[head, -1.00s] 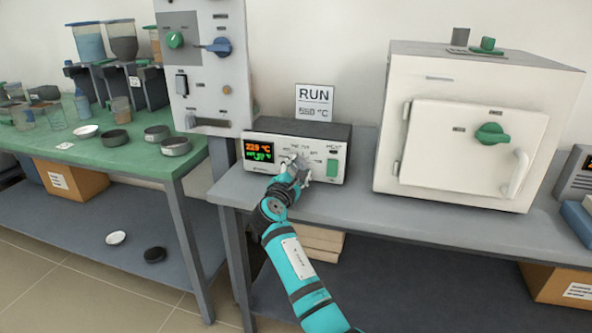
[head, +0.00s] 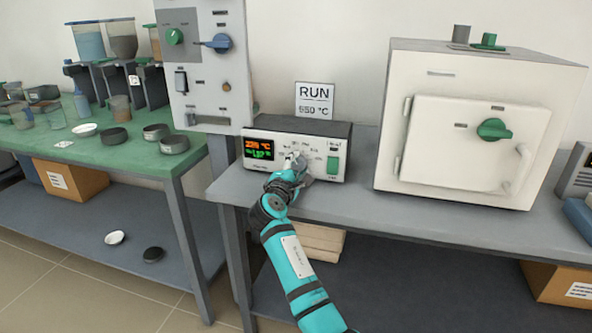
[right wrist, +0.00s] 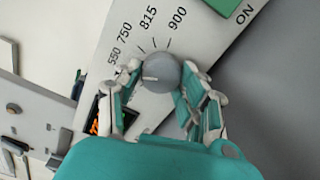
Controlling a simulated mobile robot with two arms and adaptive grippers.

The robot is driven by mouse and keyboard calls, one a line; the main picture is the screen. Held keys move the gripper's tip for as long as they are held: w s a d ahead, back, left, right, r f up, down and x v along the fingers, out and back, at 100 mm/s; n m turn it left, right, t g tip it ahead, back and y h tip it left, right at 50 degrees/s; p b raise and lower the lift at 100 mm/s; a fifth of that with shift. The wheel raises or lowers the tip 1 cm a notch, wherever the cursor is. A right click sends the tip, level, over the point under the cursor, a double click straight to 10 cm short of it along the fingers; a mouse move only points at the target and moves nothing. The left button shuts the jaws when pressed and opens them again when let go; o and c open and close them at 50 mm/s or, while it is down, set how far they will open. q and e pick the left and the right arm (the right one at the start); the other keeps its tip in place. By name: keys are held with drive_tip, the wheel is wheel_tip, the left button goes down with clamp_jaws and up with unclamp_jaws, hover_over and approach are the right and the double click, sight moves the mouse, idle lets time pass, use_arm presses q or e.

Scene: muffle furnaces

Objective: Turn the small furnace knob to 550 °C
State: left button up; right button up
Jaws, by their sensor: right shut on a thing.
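The small grey furnace knob (right wrist: 160,72) sits on the white front of the control box (head: 318,168). In the right wrist view its printed scale reads 550, 750, 815 and 900. A thin dark line on the knob points left, roughly toward the 550 side; the exact setting is unclear. My right gripper (right wrist: 158,82) is shut on the knob, one finger on each side; in the head view the gripper (head: 290,168) hides most of it. The box's display (head: 259,150) shows orange and green digits, too blurred to read. My left gripper is not in view.
A sign (head: 314,101) behind the box reads RUN and seemingly 550 °C. A green switch (head: 332,165) is right of the knob. A white furnace (head: 450,65) stands to the right, a tall grey panel (head: 204,100) to the left. The bench front (head: 345,215) is clear.

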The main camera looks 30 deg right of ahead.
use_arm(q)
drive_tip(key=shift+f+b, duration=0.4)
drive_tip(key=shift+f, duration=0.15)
use_arm(e)
drive_tip(key=shift+f+m, duration=0.1)
drive_tip(key=shift+m, duration=1)
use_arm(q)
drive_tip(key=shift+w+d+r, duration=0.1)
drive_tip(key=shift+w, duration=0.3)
use_arm(e)
drive_tip(key=o, duration=1.2)
drive_tip(key=v, duration=1.2)
